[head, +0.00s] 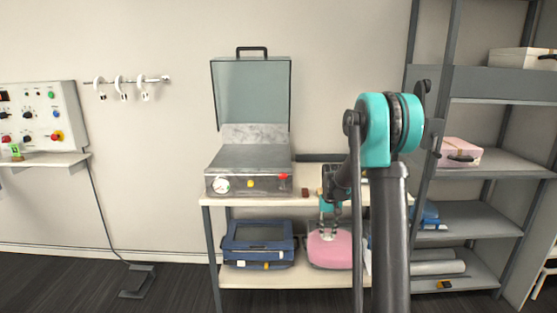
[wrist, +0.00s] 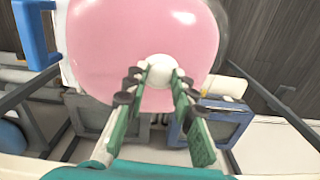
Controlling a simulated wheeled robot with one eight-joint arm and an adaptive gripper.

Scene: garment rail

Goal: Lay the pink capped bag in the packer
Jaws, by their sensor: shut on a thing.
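The pink capped bag (head: 330,252) hangs below my gripper (head: 327,226) in the head view, in front of or over the bench's lower shelf; I cannot tell whether it touches the shelf. In the wrist view the pink bag (wrist: 140,38) fills the top middle, with its round white cap (wrist: 161,66) between the fingers of my gripper (wrist: 160,78). My gripper is shut on the cap. The packer (head: 248,157) stands on the bench top, left of my gripper and higher than the bag. Its clear lid (head: 251,95) is raised and its grey bed looks empty.
A blue case (head: 257,244) sits on the lower shelf left of the bag. A small brown block (head: 305,192) lies beside the packer. A rack (head: 487,162) with a pink case (head: 460,153) stands right. A control panel (head: 38,115) and hooks (head: 122,88) are on the left wall.

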